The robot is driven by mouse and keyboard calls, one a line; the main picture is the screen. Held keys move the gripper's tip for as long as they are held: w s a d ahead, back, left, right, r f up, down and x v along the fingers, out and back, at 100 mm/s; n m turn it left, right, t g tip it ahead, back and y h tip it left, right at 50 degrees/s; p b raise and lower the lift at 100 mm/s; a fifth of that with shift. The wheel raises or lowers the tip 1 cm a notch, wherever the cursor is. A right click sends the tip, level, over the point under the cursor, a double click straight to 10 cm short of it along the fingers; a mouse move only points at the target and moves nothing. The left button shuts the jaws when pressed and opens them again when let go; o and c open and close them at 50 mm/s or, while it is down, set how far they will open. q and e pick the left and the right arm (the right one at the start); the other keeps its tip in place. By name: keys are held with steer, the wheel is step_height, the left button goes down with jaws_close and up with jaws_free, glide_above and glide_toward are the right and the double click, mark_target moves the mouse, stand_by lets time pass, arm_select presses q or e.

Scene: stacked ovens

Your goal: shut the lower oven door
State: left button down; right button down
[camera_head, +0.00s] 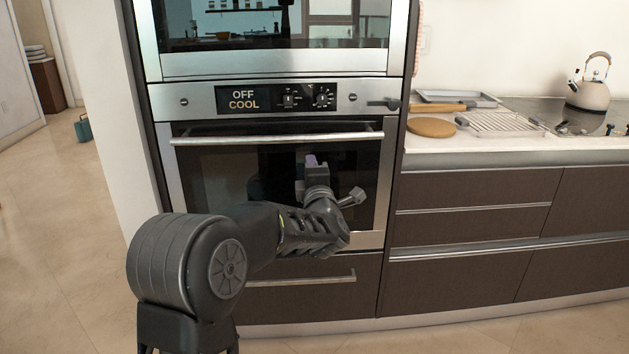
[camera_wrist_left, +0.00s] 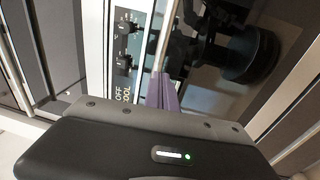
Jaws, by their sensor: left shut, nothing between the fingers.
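The lower oven door (camera_head: 225,180) has a dark glass pane and a long silver handle (camera_head: 270,139) across its top. In the head view the door stands upright and looks flush with the oven front; I see no clear gap. My left gripper (camera_head: 312,160) is in front of the glass, just below the handle. Its purple fingers (camera_wrist_left: 161,93) are shut and empty, close to the door; I cannot tell whether they touch it. In the left wrist view, the handle (camera_wrist_left: 160,38) runs just beyond the fingertips, and the glass shows a dark reflection of my arm. My right gripper is not in view.
A control panel (camera_head: 258,97) reading "OFF COOL" is above the door, with the upper oven (camera_head: 275,62) over it. A drawer with a handle (camera_head: 300,280) is below. To the right is a counter (camera_head: 470,143) with a board, rack and kettle.

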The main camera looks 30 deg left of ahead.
arm_select(q)
steer(key=v, duration=0.5)
steer(key=shift+f, duration=0.1)
stand_by(0.4)
